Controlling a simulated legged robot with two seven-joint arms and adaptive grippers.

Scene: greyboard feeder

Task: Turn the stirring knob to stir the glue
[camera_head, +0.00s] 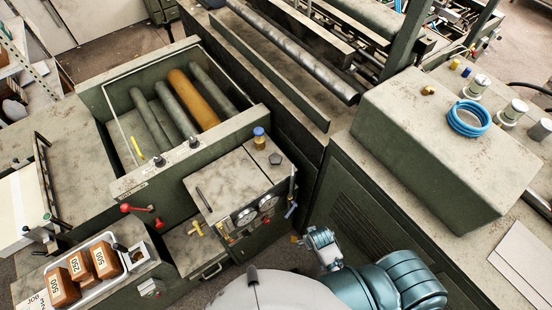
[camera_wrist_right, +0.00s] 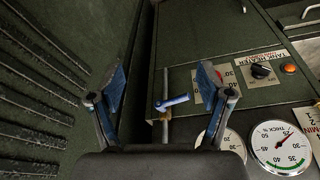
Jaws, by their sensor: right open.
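I cannot tell which control is the stirring knob; no label naming it is readable. A black rotary knob (camera_wrist_right: 262,71) sits on the panel beside a label reading "TANK HEATER" in the right wrist view. A small blue lever (camera_wrist_right: 172,102) on a brass fitting shows between my fingers, farther off; it also appears on the machine's side in the head view (camera_head: 291,211). My right gripper (camera_wrist_right: 160,82) is open and empty, facing the panel; it shows in the head view (camera_head: 313,240) right of the gauges. My left gripper is out of view. No glue can be made out.
Dial gauges (camera_wrist_right: 278,148) lie low right in the wrist view. A red lever (camera_head: 137,208) and a yellow handle (camera_head: 196,229) stick out of the machine front. A ribbed dark green panel (camera_wrist_right: 45,95) stands close on the left in the wrist view. A tray (camera_head: 88,287) holds brown blocks.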

